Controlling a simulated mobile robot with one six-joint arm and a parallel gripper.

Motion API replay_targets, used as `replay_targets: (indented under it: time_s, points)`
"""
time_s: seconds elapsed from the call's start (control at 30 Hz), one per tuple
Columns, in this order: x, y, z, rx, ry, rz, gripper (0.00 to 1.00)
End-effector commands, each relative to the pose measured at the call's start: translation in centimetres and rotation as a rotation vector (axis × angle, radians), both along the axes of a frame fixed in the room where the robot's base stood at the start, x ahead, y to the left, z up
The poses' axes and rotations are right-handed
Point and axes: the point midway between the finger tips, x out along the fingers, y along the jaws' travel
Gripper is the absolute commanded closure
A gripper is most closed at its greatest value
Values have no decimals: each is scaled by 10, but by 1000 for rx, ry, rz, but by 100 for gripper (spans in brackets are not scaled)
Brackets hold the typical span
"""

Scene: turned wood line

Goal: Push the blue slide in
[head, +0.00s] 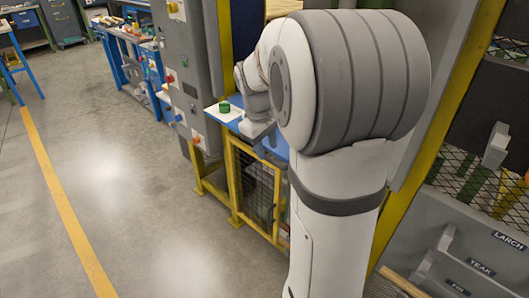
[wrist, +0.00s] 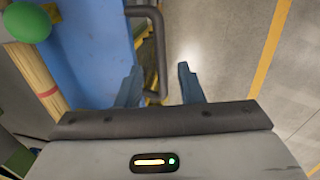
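The blue slide (wrist: 92,55) fills the left middle of the wrist view as a flat blue panel. A dark bent bar handle (wrist: 160,50) stands out from its right edge. My gripper (wrist: 158,68) is open, with one blue-grey finger on each side of the handle's long bar. No firm contact shows, and the handle's lower end is partly hidden by the gripper. In the head view the blue slide (head: 275,142) sticks out above a yellow-framed mesh cage, with my wrist over it. My arm hides much of it, and the fingers are hard to make out there.
A green round object (wrist: 27,22) and a bundle of wooden sticks (wrist: 38,78) lie left of the slide's panel. A grey machine cabinet (head: 185,75) stands beside the slide. The floor (head: 110,170) left of the yellow-framed cage (head: 250,180) is clear.

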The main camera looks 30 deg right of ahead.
Motion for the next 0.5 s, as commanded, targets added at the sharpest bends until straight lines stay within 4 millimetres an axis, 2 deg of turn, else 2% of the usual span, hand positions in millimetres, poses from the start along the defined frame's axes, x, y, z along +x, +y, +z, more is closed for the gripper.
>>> replay_targets:
  time_s: [0.1,0.2,0.5]
  points:
    - [1,-3,-17,0,2,0,66]
    - [1,-4,-25,1,0,0,66]
    - [2,-4,-28,0,-1,0,66]
